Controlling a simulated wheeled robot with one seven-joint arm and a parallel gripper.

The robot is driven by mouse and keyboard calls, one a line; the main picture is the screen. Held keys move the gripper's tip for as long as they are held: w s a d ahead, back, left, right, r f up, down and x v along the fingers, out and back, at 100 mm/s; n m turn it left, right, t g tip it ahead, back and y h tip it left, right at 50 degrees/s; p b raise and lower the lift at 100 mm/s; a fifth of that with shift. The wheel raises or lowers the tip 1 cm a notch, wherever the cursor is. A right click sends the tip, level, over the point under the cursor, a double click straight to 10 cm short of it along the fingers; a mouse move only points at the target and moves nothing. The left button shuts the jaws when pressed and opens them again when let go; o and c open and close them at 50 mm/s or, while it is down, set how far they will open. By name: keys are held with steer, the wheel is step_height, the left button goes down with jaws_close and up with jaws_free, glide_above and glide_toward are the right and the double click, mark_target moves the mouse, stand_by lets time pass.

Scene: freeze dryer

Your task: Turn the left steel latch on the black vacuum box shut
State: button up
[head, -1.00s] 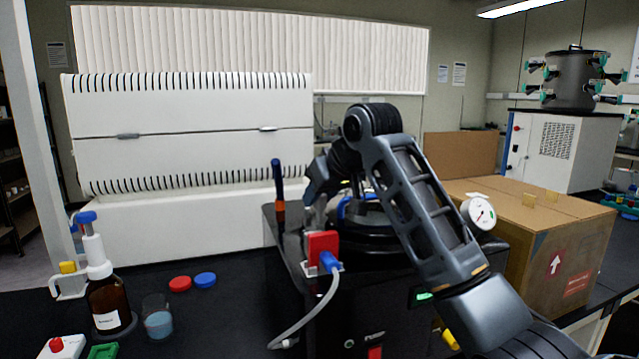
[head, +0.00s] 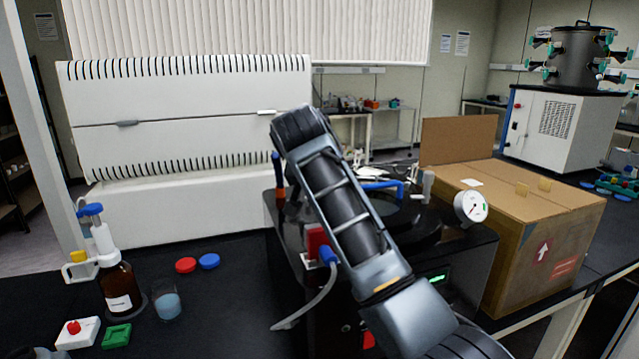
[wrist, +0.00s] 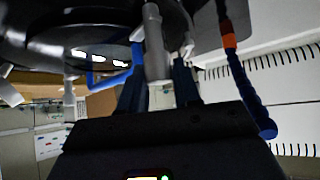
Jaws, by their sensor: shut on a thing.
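The black vacuum box (head: 468,252) stands on the bench in the middle of the head view, with its round black lid on top. My arm crosses in front of its left part and hides the left latch and my gripper there. In the wrist view, a grey steel latch (wrist: 154,42) stands between the two dark fingers of my gripper (wrist: 157,80). My gripper is shut on it. Another steel latch (head: 428,184) shows at the right of the lid in the head view. How far the held latch is turned cannot be told.
A blue handle (head: 380,185) lies over the lid, close to my fingers in the wrist view. A pressure gauge (head: 470,207) and a cardboard box (head: 540,240) are at the right. A blue-and-orange tool (head: 278,178) stands at the box's left edge. A brown bottle (head: 120,290) is at the left.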

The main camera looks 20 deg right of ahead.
steer(key=shift+m, duration=0.3)
steer(key=o, duration=1)
steer(key=shift+c, duration=0.2)
steer(key=b+v, duration=0.1)
steer(key=v, duration=0.6)
steer(key=shift+s+a+r+b, duration=0.15)
steer(key=shift+a+r+b, duration=0.1)
steer(key=shift+r+b, duration=0.1)
